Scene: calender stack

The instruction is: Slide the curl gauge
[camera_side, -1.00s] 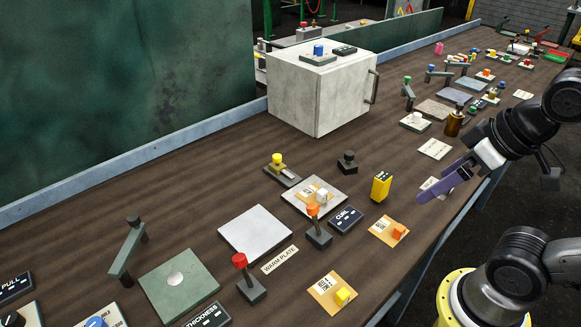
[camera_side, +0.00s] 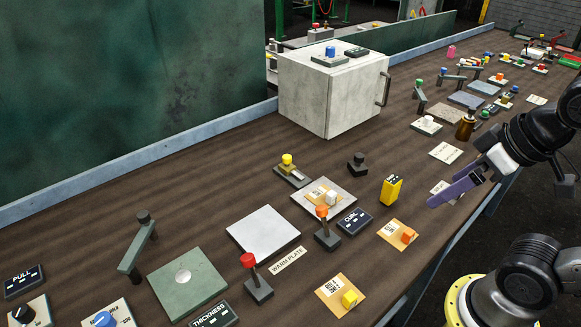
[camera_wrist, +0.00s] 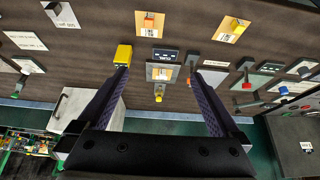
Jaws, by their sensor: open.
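The CURL display (camera_side: 354,221) is a small dark box beside a pale square plate (camera_side: 337,204) carrying an orange card and a white knob. A short slider with a yellow knob (camera_side: 287,160) sits at the plate's far-left corner, and an upright yellow block (camera_side: 391,190) stands to its right. I cannot tell which part is the curl gauge. My gripper (camera_side: 441,194) is open and empty, raised at the right side of the bench. In the wrist view my gripper (camera_wrist: 156,72) frames the CURL display (camera_wrist: 166,55) and the yellow knob (camera_wrist: 158,98) between its purple fingers.
An orange-topped lever (camera_side: 322,220) stands close by the CURL display. A small dark knob (camera_side: 357,161) is behind the plate. A large white box (camera_side: 310,95) stands at the back. Orange cards (camera_side: 400,232) lie near the front edge.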

